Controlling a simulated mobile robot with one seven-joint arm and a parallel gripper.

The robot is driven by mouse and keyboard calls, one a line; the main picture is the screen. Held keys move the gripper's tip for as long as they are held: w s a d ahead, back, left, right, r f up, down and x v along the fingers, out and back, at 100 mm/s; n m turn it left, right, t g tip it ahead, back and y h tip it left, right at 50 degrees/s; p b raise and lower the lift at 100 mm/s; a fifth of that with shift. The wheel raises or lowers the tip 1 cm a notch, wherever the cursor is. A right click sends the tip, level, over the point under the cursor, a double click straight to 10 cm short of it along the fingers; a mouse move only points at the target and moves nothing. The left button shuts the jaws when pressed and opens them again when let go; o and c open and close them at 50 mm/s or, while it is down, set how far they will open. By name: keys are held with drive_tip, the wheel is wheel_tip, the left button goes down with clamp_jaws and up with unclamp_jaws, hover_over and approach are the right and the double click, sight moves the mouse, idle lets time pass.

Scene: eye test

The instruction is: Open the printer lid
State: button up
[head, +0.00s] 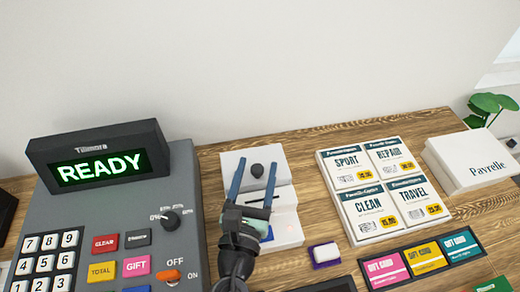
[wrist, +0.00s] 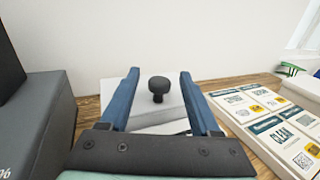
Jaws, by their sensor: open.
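The printer (head: 289,232) is a small white box on the wooden counter, right of the cash register. Its lid (head: 232,160) is the pale rear panel, which looks down flat; it also shows in the wrist view (wrist: 120,88). A round black knob (head: 257,170) stands on the lid, and it is near the middle of the wrist view (wrist: 158,86). My gripper (head: 256,166) is open, with one blue finger on each side of the knob in the picture. The fingers (wrist: 160,73) show gaps to the knob on both sides. My arm hides part of the printer's front.
A grey cash register (head: 185,200) with a READY display (head: 100,168) stands close on the left. Card packs (head: 380,190) lie right of the printer, with gift cards (head: 425,258) in front. A purple-and-white block (head: 326,253) sits near the printer's front right. A white box (head: 475,160) is far right.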

sight(260, 156)
drive_tip(key=shift+w+d, duration=0.25)
drive_tip(key=shift+w, duration=0.8)
drive_tip(key=shift+w+d, duration=0.2)
drive_tip(key=shift+w, duration=0.8)
clamp_jaws()
